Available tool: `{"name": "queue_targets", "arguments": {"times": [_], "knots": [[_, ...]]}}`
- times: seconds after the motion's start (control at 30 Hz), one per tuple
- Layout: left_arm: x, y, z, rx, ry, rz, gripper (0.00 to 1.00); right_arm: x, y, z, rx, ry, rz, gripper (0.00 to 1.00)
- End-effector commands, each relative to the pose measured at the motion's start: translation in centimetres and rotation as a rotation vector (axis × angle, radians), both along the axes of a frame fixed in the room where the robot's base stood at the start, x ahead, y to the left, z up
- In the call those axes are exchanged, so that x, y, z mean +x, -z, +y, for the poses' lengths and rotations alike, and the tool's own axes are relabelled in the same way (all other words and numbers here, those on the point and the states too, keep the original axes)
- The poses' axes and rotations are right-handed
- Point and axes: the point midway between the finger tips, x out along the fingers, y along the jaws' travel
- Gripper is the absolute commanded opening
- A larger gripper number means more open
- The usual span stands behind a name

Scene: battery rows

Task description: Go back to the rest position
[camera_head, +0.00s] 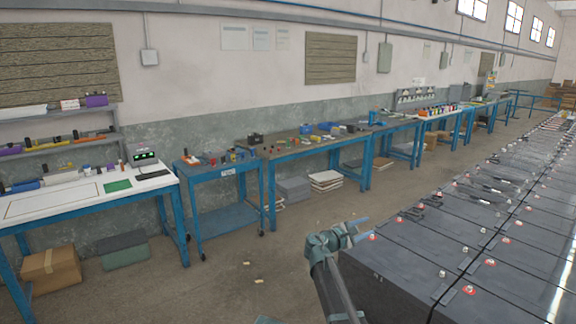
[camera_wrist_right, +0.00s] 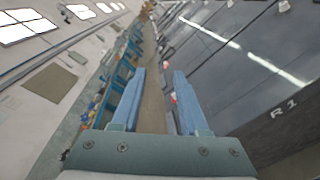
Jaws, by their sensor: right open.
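My right gripper (camera_head: 360,228) shows at the lower middle of the head view, beside the near left corner of the dark battery row (camera_head: 395,270). In the right wrist view its two blue fingers (camera_wrist_right: 154,100) stand apart with nothing between them. The battery row (camera_wrist_right: 245,60) fills the right side of that view, with the marking R1 on its side. I cannot tell whether the gripper touches the battery.
Blue-framed workbenches (camera_head: 330,142) with tools and parts line the wall. A white-topped bench (camera_head: 85,197) is at the left, with a cardboard box (camera_head: 50,266) below. A small blue cart (camera_head: 225,217) stands beside it. The floor aisle (camera_head: 330,205) between benches and batteries is mostly clear.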

Motion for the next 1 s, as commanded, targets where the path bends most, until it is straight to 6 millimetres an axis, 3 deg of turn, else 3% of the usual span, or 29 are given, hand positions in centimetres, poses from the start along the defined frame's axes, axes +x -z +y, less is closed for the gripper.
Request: {"name": "queue_targets", "arguments": {"times": [0.27, 0.47, 0.57, 0.8, 1.0], "knots": [[0.0, 0.3, 0.0, 0.0, 0.0, 0.0, 0.44, -5.2, 3.8, 1.3, 0.227, 0.06, -0.036, 0.44], [0.0, 0.5, 0.0, 0.0, 0.0, 0.0, 0.44, -11.1, 8.2, 3.4, 0.478, 0.149, -0.056, 0.44], [0.0, 0.7, 0.0, 0.0, 0.0, 0.0, 0.44, -15.4, 11.0, 5.2, 0.642, 0.22, -0.057, 0.44], [0.0, 1.3, 0.0, 0.0, 0.0, 0.0, 0.44, -29.2, 18.2, 12.0, 1.088, 0.494, 0.014, 0.44], [0.0, 1.5, 0.0, 0.0, 0.0, 0.0, 0.44, -38.1, 20.8, 16.9, 1.309, 0.703, 0.116, 0.44]]}}
